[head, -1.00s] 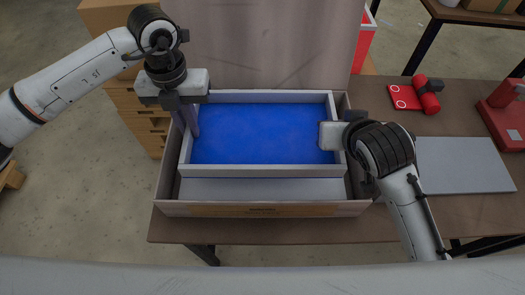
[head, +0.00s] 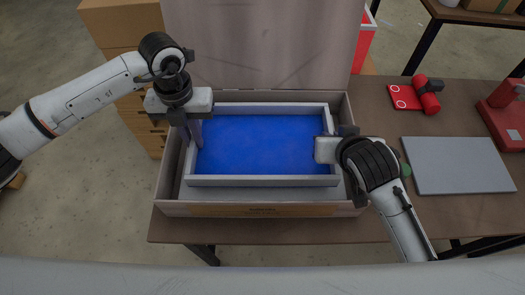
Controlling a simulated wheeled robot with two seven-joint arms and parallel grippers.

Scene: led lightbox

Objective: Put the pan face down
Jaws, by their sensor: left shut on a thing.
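The pan (head: 262,181) is a shallow rectangular tray with pale grey walls and a blue inner floor. It is face up, with the blue floor showing, inside an open brown box (head: 270,209). My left gripper (head: 195,136) points down at the pan's left wall and is shut on that wall. My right gripper (head: 325,150) is at the pan's right wall; its body hides its fingertips and part of that wall, so I cannot tell if it grips.
The box's tall lid (head: 262,45) stands open at the back. On the table (head: 440,220) to the right lie a flat grey panel (head: 457,165), a red item (head: 428,97) and a red device (head: 505,112). Cardboard boxes (head: 120,50) stand back left.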

